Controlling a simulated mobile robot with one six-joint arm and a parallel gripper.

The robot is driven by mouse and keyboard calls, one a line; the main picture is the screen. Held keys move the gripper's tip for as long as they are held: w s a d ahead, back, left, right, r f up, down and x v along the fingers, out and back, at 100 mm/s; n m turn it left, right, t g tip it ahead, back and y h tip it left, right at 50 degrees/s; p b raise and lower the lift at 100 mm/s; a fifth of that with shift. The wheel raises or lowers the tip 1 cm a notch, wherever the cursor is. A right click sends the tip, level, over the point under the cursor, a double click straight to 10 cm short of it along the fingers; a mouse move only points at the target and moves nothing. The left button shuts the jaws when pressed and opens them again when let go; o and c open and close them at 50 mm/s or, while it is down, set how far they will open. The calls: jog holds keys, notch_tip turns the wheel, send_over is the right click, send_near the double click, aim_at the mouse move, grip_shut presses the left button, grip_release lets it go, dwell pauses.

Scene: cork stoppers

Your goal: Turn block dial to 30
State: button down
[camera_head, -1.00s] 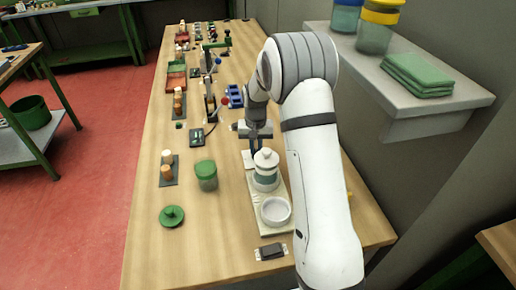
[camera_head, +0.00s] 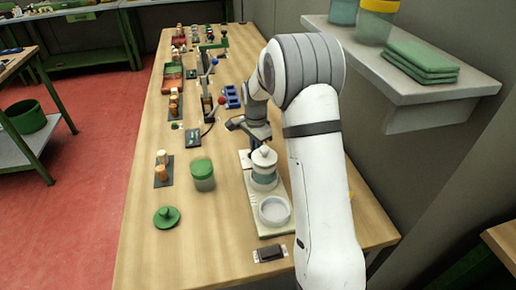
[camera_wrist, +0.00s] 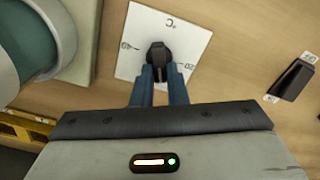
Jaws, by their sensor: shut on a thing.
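The dial has a black knob (camera_wrist: 158,53) on a square white plate (camera_wrist: 140,30) in the wrist view. The plate carries a C mark at its top edge and small tilted numbers at left and right, hard to read. My gripper (camera_wrist: 161,84) is shut on the knob, its two blue-grey fingers on either side of the lower part. I cannot tell which mark the knob points to. In the head view my gripper (camera_head: 260,134) is low at the back end of the cream base (camera_head: 265,225), and the dial cannot be made out there.
A white-lidded jar (camera_head: 264,160) and a shallow white dish (camera_head: 273,210) are on the base, close to my gripper. In the wrist view a black switch-like piece (camera_wrist: 291,79) lies right of the plate. A wall shelf (camera_head: 420,105) hangs right.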

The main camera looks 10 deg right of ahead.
jog(key=shift+s+m+b, duration=0.15)
jog(key=shift+m+b, duration=0.2)
jog(key=shift+m, duration=1.95)
jog(key=shift+r, duration=0.1)
jog(key=c, duration=1.4)
grip_release()
jog(key=shift+c, duration=0.2)
notch_tip(320, 180, up, 8)
jog(key=shift+f, duration=0.15)
